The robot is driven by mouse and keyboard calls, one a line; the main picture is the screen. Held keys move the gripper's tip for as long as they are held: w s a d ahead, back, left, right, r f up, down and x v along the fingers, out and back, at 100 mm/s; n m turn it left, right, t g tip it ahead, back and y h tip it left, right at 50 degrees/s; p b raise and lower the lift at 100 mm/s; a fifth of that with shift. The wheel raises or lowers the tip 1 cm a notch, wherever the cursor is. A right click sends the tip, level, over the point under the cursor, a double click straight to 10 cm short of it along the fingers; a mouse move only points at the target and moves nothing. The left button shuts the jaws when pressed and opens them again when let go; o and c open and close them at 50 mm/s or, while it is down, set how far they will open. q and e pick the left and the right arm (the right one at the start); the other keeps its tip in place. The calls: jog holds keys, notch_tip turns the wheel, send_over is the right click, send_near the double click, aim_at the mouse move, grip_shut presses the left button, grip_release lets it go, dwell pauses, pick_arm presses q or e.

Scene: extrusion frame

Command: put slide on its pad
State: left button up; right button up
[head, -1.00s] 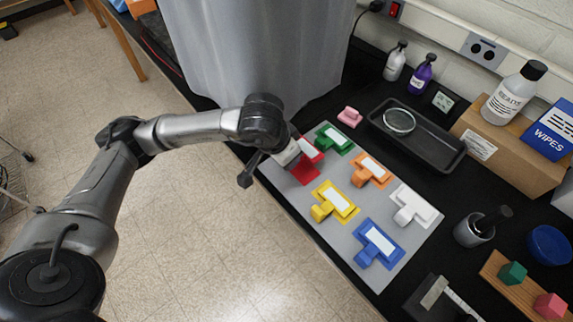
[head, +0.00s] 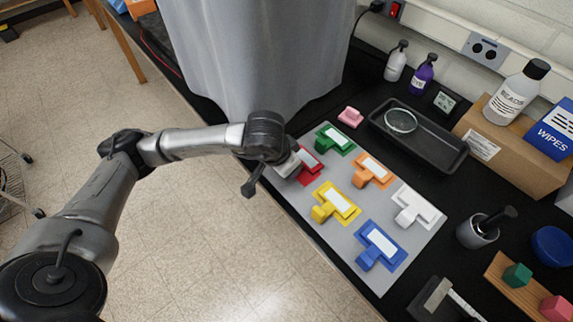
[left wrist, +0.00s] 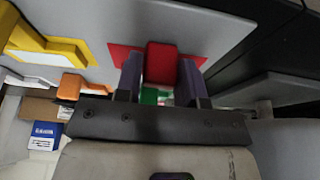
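The grey board (head: 345,245) holds colored pads with slides on them. The red slide (head: 310,160) is at the board's far left corner, over the red pad, which shows in the left wrist view (left wrist: 205,40). My left gripper (head: 290,166) is at the red slide's handle. In the left wrist view, the fingers (left wrist: 161,80) stand close on both sides of the red handle (left wrist: 162,60) and look shut on it. The slide looks flat on its pad, but the arm hides part of it. My right gripper is not in view.
Green (head: 334,139), orange (head: 372,171), yellow (head: 335,203), white (head: 417,207) and blue (head: 380,245) slides sit nearby on the board. A pink block (head: 350,117) and a black tray (head: 440,150) lie behind. A grey curtain (head: 250,60) hangs behind my left arm.

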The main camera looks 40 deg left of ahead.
pick_arm(q)
jog(key=o, duration=0.4)
jog(key=shift+r, duration=0.15)
jog(key=shift+r+p, duration=0.25)
jog(key=shift+p, duration=0.15)
jog(key=p+v, duration=0.1)
jog(key=v, duration=1)
jog(key=shift+s+r, duration=0.15)
jog(key=shift+r, duration=0.15)
